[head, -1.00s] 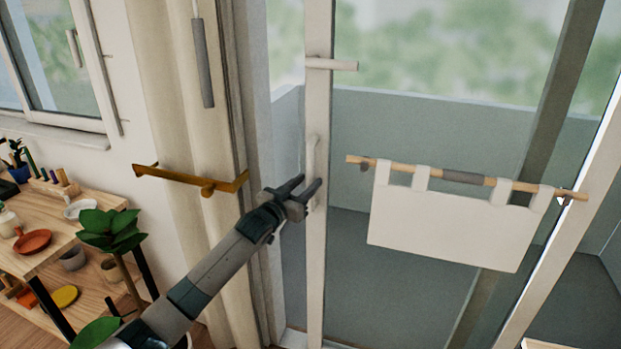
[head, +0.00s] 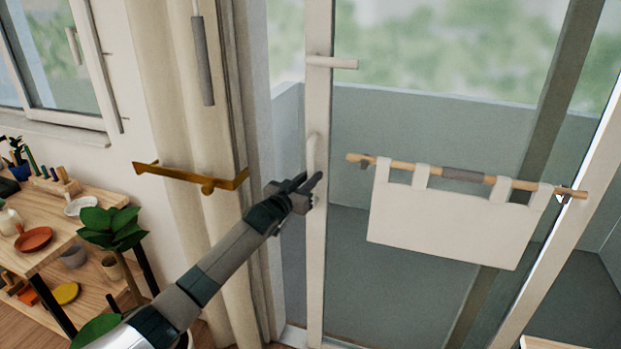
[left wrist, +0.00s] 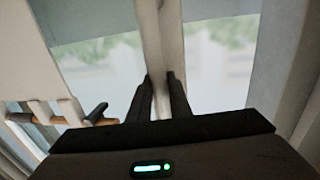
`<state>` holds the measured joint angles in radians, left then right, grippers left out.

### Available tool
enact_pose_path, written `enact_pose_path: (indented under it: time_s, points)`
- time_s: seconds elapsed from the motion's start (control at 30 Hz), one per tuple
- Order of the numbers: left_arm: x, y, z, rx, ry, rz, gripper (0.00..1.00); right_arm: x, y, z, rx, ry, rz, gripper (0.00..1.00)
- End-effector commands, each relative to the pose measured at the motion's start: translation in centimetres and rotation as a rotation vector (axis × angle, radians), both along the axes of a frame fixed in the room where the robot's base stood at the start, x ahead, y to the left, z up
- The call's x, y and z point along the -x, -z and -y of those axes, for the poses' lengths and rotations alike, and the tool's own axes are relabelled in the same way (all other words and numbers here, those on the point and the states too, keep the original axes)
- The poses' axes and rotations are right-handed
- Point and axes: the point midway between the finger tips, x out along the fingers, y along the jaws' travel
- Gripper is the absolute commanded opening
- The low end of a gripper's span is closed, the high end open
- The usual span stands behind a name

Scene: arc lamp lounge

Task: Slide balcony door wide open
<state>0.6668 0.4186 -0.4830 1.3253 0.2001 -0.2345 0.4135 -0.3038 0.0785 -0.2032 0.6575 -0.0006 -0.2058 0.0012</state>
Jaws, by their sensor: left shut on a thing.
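The balcony door's pale upright stile (head: 317,265) stands at mid-picture in the head view, with glass to its right. A slim white vertical pull handle (head: 312,148) is on it. My left gripper (head: 309,183) is at the handle's lower part and shut on it, hiding that part. In the left wrist view, the two dark fingers (left wrist: 159,95) stand on either side of a pale upright bar. A strip of balcony shows between the stile and the frame at left; I cannot tell whether glass covers it. My right gripper is not in view.
A white lever (head: 335,63) sticks out higher on the stile. A white cloth (head: 450,225) hangs from a wooden rod (head: 520,184) across the door. A brass bracket (head: 190,177) and curtain (head: 165,120) are left. A plant (head: 110,226) and shelf (head: 90,297) stand lower left.

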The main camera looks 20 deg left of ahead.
Motion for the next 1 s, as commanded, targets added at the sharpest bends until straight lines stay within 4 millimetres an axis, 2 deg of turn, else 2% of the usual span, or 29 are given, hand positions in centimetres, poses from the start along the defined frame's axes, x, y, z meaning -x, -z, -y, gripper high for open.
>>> enact_pose_path:
  time_s: [0.17, 0.57, 0.7, 0.8, 1.0]
  points:
    - [0.1, 0.0, 1.8, 0.003, 0.005, -0.001, 0.0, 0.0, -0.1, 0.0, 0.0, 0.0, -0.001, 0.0]
    - [0.5, 0.1, 10.1, 0.007, 0.011, -0.001, 0.0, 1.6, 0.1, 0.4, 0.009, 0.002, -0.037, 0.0]
    - [0.5, 0.2, 12.6, 0.006, 0.008, 0.0, 0.0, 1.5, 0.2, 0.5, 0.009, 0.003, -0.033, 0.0]
    - [0.5, 0.1, 13.8, 0.004, 0.003, -0.001, 0.0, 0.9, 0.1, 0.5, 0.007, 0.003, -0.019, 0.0]
    - [0.5, 0.1, 14.3, -0.001, -0.003, -0.002, 0.0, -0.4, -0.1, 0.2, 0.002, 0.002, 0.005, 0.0]
